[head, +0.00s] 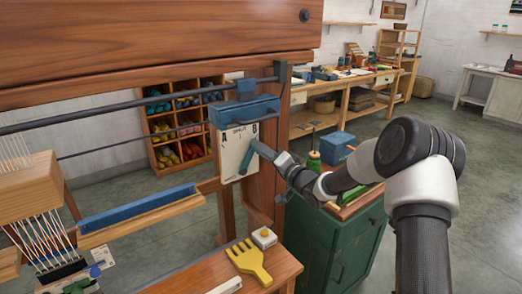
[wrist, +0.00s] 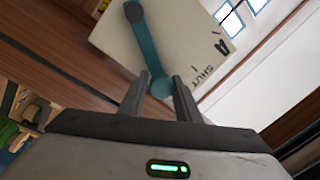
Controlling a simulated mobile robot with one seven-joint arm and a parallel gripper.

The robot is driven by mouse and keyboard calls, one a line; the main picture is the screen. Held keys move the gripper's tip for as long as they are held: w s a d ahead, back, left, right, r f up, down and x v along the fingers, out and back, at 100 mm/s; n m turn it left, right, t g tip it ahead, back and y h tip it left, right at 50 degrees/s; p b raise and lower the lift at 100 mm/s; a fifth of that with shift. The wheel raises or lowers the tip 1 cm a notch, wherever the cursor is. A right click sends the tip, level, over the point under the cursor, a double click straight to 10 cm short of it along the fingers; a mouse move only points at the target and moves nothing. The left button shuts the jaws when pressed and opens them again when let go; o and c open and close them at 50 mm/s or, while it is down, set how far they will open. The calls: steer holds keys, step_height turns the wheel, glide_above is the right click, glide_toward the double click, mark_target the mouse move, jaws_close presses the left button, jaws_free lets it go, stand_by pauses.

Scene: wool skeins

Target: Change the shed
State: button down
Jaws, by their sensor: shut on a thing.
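A teal lever (head: 263,150) is pivoted low on this plate and leans up and to the right, toward B. My gripper (head: 277,160) is shut on the lever's outer end. In the wrist view, the lever (wrist: 146,50) runs down from its round pivot to its knob between my fingertips (wrist: 160,90). The A shows on the plate (wrist: 190,40); the B is hidden there.
A thick wooden beam (head: 160,40) crosses above. White warp threads (head: 40,238) hang at the left near a blue-topped bar (head: 137,208). A yellow comb (head: 250,262) lies on the bench below. A green cabinet (head: 340,245) stands right of the post.

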steer(key=c, duration=1.4)
jaws_free()
steer(key=shift+s+a, duration=0.15)
steer(key=shift+a, duration=0.2)
steer(key=shift+d, duration=0.1)
steer(key=v, duration=1.7)
steer(key=shift+d+p, duration=0.25)
steer(key=shift+p, duration=0.1)
